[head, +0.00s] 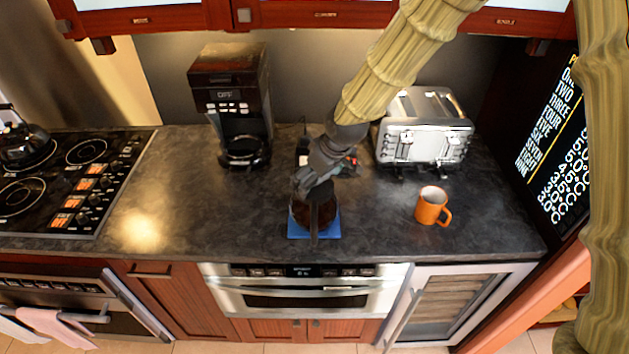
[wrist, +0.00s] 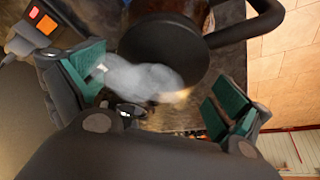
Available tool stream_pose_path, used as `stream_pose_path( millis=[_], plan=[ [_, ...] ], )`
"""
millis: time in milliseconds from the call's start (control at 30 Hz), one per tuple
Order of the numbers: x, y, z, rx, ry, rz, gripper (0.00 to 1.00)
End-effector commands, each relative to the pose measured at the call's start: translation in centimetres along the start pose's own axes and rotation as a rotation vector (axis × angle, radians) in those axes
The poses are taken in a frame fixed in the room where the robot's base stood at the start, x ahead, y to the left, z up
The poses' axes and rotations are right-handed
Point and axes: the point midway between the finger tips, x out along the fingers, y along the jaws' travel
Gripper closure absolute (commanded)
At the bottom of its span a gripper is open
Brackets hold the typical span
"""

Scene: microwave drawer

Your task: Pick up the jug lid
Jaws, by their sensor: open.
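The coffee jug (head: 299,216) is brown with a dark handle toward the counter's front edge. It stands on a blue mat (head: 331,230). My gripper (head: 307,188) is directly above the jug and hides most of its top in the head view. In the wrist view, the dark round jug lid (wrist: 165,52) shows near the top, with the black handle (wrist: 268,22) to its right. My gripper (wrist: 160,88) is open, its teal pads apart on either side of the lid. I cannot tell whether they touch it. A pale blurred patch lies between the pads.
An orange mug (head: 431,207) stands to the right on the dark counter (head: 370,235). A silver toaster (head: 424,130) and a coffee maker (head: 232,95) stand at the back. The stove (head: 75,170) is at the left. The counter left of the jug is clear.

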Motion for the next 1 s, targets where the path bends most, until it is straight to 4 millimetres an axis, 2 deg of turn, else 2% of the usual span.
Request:
stream_pose_path(
  millis=[367, 533, 1000],
  plan=[
    [0.61, -0.02, -0.02, -0.001, 0.001, 0.0, 0.0],
    [0.59, -0.02, -0.02, -0.001, 0.001, 0.0, 0.28],
    [0.25, 0.03, -0.19, -0.001, 0.002, 0.001, 0.28]
  ],
)
